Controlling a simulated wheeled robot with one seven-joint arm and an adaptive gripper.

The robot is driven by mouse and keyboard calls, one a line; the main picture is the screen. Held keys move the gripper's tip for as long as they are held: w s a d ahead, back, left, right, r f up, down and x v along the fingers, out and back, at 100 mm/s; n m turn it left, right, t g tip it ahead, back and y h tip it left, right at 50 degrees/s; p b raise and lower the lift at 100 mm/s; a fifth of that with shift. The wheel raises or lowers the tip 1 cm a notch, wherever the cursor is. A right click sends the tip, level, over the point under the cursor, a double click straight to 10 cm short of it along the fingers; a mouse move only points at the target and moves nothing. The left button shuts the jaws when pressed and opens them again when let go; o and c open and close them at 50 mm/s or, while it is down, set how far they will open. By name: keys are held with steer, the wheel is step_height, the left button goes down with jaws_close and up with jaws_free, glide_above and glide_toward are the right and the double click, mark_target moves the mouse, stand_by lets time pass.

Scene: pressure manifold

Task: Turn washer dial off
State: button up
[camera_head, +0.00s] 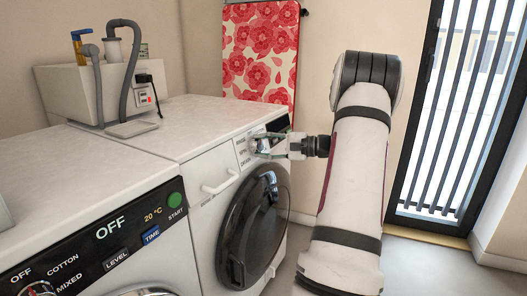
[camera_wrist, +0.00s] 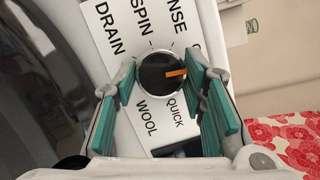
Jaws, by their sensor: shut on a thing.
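The washer dial (camera_wrist: 158,74) is a round black knob with a silver rim and an orange pointer mark. In the wrist view its pointer aims right, near the QUICK label. It sits on the white label panel (camera_wrist: 110,40) with words such as DRAIN, SPIN and WOOL. The far white washer (camera_head: 218,164) carries this panel at its upper front corner. My gripper (camera_head: 266,143) reaches the panel from the right and mostly hides the dial in the head view. In the wrist view, my gripper's (camera_wrist: 161,72) teal-padded fingers are shut on the dial, one on each side.
A second machine (camera_head: 95,240) with a dark display reading OFF stands nearer at left. The far washer has a round dark door (camera_head: 253,228) and a white drawer handle (camera_head: 220,183). A utility box (camera_head: 75,92) with hoses stands behind. Floor shows at right.

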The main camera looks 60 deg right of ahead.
steer(key=shift+f+n, duration=0.1)
steer(key=shift+n, duration=0.5)
steer(key=shift+b, duration=0.35)
steer(key=o, duration=1.2)
steer(key=shift+c, duration=0.2)
steer(key=v, duration=1.2)
steer(key=shift+r, duration=0.3)
steer(key=shift+d, duration=0.1)
